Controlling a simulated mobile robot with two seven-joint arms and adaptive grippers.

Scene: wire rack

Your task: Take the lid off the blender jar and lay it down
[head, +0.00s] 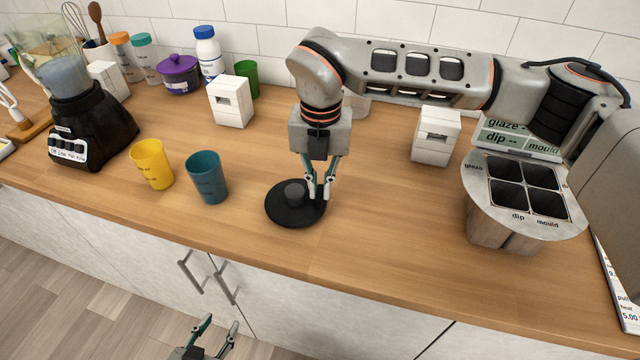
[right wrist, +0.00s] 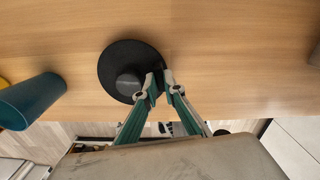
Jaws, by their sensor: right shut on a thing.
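The black round lid (head: 281,213) with a grey knob is flat at the counter, right of the teal cup; it also shows in the right wrist view (right wrist: 115,65). I cannot tell whether it rests fully on the wood or sits slightly above. My right gripper (head: 320,194) points down and is shut on the lid's right edge; its fingertips (right wrist: 160,86) show there in the wrist view. The clear blender jar (head: 55,60) stands uncovered on its black base (head: 95,130) at the far left. My left gripper (head: 212,335) is open and empty, below the counter front.
A yellow cup (head: 152,164) and a teal cup (head: 206,178) stand left of the lid. White boxes (head: 230,101) (head: 436,136) stand behind. A holder with square compartments (head: 483,215) is at right. The counter (head: 390,220) between lid and holder is clear.

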